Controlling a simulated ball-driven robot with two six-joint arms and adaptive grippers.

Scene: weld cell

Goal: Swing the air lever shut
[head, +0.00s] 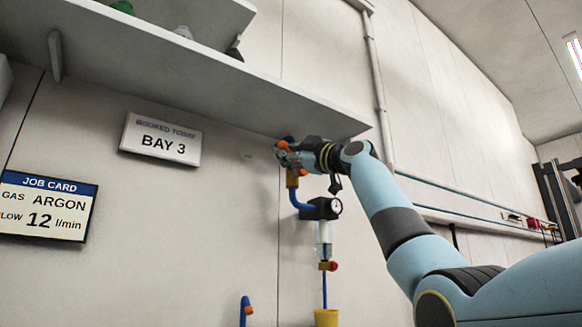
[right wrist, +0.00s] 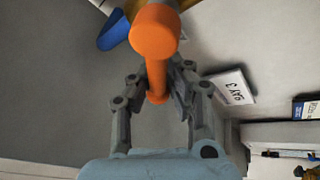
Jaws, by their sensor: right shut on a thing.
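The air lever is orange; its rounded end (right wrist: 153,35) fills the top middle of the right wrist view. In the head view a small orange part (head: 282,145) of it shows by the blue pipe, below the shelf. My right gripper (head: 289,157) is at the lever, its fingers closed around the orange bar in the right wrist view (right wrist: 160,83). The gripper hides part of the lever and the valve behind it. A brass-coloured valve body (head: 292,179) shows just below the gripper. My left gripper is not in view.
A grey shelf (head: 200,75) hangs just above my right gripper. Below it are a dial gauge (head: 334,206), a clear bowl (head: 323,240) and a red-knobbed valve (head: 328,266). Another blue pipe with an orange part (head: 246,310) stands lower left. Wall signs (head: 161,140) hang left.

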